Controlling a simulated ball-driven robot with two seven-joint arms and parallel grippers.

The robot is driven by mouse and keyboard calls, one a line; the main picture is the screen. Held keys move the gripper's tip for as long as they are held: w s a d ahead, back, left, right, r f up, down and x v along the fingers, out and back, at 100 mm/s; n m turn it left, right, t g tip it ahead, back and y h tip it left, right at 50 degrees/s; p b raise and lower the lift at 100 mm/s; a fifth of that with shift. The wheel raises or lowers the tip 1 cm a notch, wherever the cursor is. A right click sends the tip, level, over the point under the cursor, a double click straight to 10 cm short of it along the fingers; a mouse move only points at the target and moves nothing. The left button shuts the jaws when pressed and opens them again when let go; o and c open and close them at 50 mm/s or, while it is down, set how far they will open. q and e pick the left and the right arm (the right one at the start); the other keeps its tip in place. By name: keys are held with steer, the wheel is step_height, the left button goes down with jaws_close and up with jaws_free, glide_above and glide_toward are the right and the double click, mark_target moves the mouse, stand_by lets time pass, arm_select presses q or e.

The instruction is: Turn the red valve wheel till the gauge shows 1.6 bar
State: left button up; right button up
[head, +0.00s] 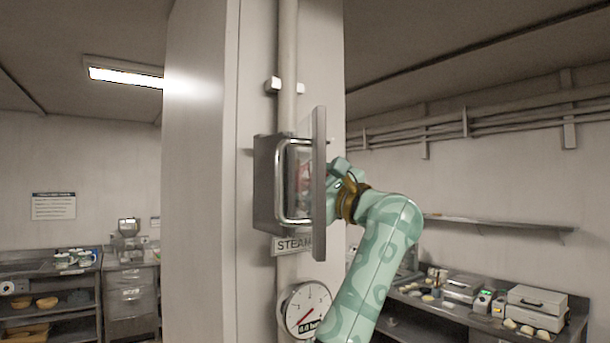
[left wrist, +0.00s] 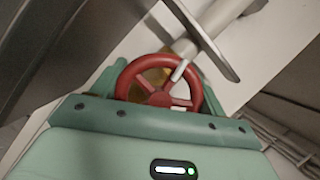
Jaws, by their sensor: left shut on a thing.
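The red valve wheel (left wrist: 158,98) is large in the left wrist view, between the two green fingers of my left gripper (left wrist: 160,84), which is shut on it. In the head view only a bit of red wheel (head: 304,172) shows inside the grey metal steam box (head: 265,182). My left gripper (head: 338,172) reaches in there from the right, its fingertips hidden by the box's open door (head: 319,150). The round gauge (head: 306,305) hangs below the box, partly covered by my forearm. Its needle points to the lower left and its small readout looks like 0.0 bar. My right gripper is not in view.
The box is mounted on a pale column (head: 205,180) with a vertical pipe (head: 288,60). The open door stands close to my gripper. A counter (head: 450,308) with bakery items is at the right. Shelves (head: 50,300) with bowls stand at the left.

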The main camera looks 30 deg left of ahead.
arm_select(q)
steer(key=n+g+p, duration=0.1)
steer(key=n, duration=0.2)
steer(key=n+g+h+p, duration=0.1)
steer(key=n, duration=0.1)
steer(key=shift+s+n+g, duration=0.1)
steer(key=shift+n+g, duration=0.3)
steer(key=n+p, duration=0.1)
steer(key=n, duration=0.1)
steer(key=n+h+p, duration=0.1)
steer(key=n, duration=0.1)
steer(key=shift+s+f+g, duration=0.1)
steer(key=shift+f+g, duration=0.1)
steer(key=shift+g, duration=0.1)
steer(key=n+p, duration=0.1)
steer(key=n+h, duration=0.1)
steer(key=n, duration=0.1)
steer(key=shift+f+h+p, duration=0.2)
steer(key=shift+h+p, duration=0.1)
steer(key=shift+p, duration=0.1)
steer(key=shift+f+n+h+p, duration=0.15)
steer(key=shift+n+h+p, duration=0.25)
steer(key=shift+n, duration=0.8)
steer(key=shift+f, duration=0.1)
steer(key=o, duration=1)
steer(key=shift+c, duration=0.2)
